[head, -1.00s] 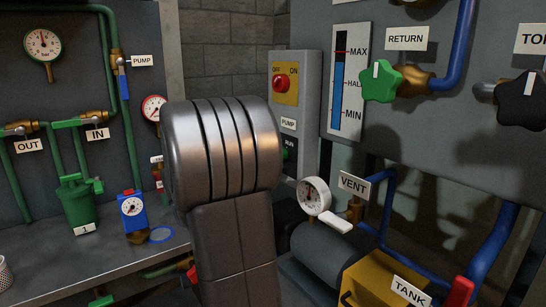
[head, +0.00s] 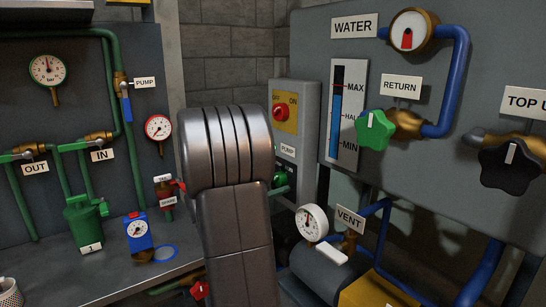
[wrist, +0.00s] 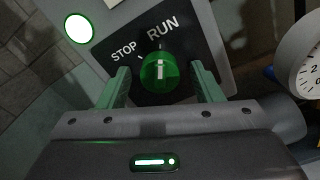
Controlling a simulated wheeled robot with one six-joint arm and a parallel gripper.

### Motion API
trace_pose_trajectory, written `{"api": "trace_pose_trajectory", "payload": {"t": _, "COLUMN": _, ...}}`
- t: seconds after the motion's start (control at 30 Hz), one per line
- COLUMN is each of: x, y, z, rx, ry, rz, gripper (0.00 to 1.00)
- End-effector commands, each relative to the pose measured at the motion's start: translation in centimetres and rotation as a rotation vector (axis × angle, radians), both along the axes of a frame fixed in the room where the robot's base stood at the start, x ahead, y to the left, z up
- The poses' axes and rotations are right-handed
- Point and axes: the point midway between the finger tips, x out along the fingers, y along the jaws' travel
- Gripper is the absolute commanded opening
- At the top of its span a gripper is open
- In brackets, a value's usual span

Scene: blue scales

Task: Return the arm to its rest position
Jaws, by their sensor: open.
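My gripper (wrist: 160,68) is open in the wrist view, with one green finger on each side of a green knob (wrist: 158,74). Gaps show between the knob and both fingers. The knob's white mark points up towards the word RUN; STOP is at its upper left. A round lamp (wrist: 78,28) glows green beside the switch plate. In the head view my grey arm stands in the middle, reaching towards the grey pump box (head: 296,112). The arm hides most of the gripper there.
To the right are a green valve (head: 375,130), a black valve (head: 510,165) and blue pipes. A white gauge (head: 311,223) stands low, close right of my arm. A workbench (head: 110,285) is at the left.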

Motion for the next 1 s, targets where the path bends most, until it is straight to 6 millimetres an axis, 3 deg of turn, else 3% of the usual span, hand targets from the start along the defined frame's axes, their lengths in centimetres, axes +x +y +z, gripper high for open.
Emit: {"api": "trace_pose_trajectory", "payload": {"t": 1.0, "x": 0.05, "y": 0.02, "z": 0.49, "rx": -0.358, "ry": 0.495, "rz": -0.001, "gripper": 0.59}}
